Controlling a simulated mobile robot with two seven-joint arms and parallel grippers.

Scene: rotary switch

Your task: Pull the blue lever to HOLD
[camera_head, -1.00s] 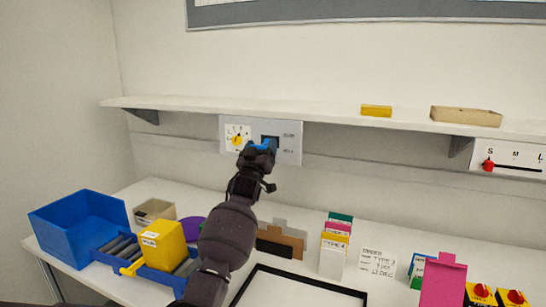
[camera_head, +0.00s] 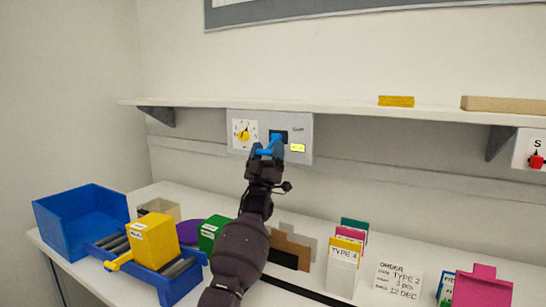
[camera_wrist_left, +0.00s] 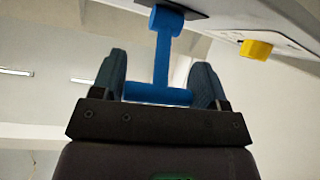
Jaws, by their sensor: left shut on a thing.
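The blue lever (camera_head: 275,143) sticks out from a dark slot in a grey wall panel (camera_head: 303,121) under the shelf. My left gripper (camera_head: 265,153) is shut on the lever's crossbar. In the left wrist view the lever (camera_wrist_left: 161,60) is T-shaped, with its crossbar between the two fingers of my left gripper (camera_wrist_left: 158,78). Beside the slot are two small labels. The lower label (camera_head: 298,148) is lit yellow; its text is too small to read. My right gripper is not in view.
A yellow dial (camera_head: 243,132) sits left of the lever. The shelf (camera_head: 340,107) runs above the panel. On the table are a blue bin (camera_head: 60,240), a yellow box (camera_head: 152,241), a green box (camera_head: 212,230) and card stands (camera_head: 343,265).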

